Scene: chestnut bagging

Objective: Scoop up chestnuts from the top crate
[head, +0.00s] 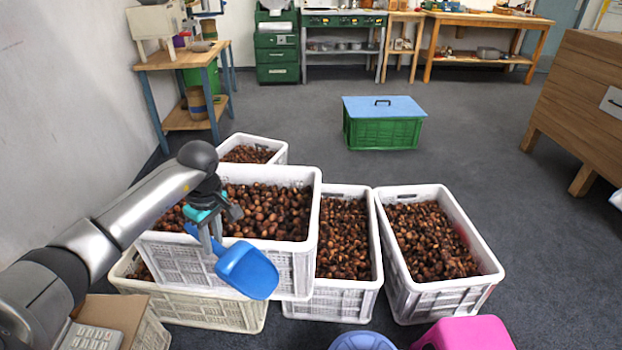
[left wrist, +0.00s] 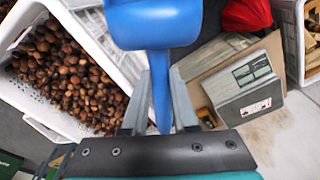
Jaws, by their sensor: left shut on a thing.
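The top crate (head: 316,196) is white, stacked on another crate, and full of brown chestnuts (head: 270,209). My left gripper (head: 214,240) is shut on the handle of a blue scoop (head: 248,270). The scoop hangs at the front wall of the top crate, partly below its rim. In the left wrist view the scoop (left wrist: 154,22) points away from the gripper (left wrist: 158,105), its handle between the fingers. I see no chestnuts in the scoop, though its inside is mostly hidden. My right gripper is not in view.
White crates of chestnuts stand to the right (head: 440,285) and behind (head: 285,155). A pink stool-like object (head: 465,333) and a blue round object (head: 362,341) are at the front. A green crate with a blue lid (head: 383,107) stands farther back on open floor.

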